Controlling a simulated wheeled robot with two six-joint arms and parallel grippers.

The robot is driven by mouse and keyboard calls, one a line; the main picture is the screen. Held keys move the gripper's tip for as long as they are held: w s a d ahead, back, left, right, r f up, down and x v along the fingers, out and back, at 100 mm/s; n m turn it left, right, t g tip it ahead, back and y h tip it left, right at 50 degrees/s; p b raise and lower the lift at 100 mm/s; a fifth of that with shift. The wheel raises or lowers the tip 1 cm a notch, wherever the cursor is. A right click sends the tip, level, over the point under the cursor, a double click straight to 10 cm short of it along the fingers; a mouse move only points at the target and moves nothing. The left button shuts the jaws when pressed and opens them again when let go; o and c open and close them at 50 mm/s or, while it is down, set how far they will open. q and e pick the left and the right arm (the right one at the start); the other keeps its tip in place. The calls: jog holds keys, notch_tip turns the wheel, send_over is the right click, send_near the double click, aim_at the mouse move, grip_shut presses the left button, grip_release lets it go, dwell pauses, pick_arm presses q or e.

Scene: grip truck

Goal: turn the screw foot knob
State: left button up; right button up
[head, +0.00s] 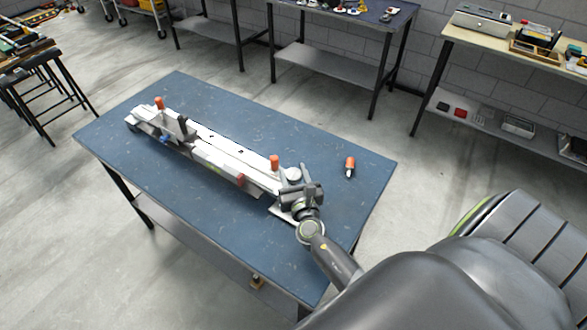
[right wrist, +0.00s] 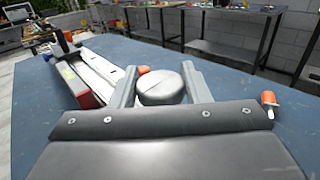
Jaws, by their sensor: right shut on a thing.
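The grip truck (head: 210,147) is a long white and grey rail-like device lying across the blue table. The round grey screw foot knob (head: 294,174) is at its right end. In the right wrist view the knob (right wrist: 162,88) sits between the two fingers of my right gripper (right wrist: 163,85), which is shut on it. In the head view my right gripper (head: 290,180) reaches the knob from the lower right and partly hides it. My left gripper is not in view.
The blue table (head: 190,240) has clear room in front of the truck. A loose orange-handled piece (head: 350,165) stands on the table right of the truck. Orange knobs (head: 274,162) rise from the truck. Other workbenches (head: 345,20) stand behind, apart from this table.

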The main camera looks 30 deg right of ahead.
jog(key=shift+r+m+g+h, duration=0.1)
jog(key=shift+m+g+h, duration=0.2)
jog(key=shift+m+h, duration=0.3)
jog(key=shift+h, duration=0.4)
jog(key=o, duration=0.9)
jog(key=shift+o, duration=0.2)
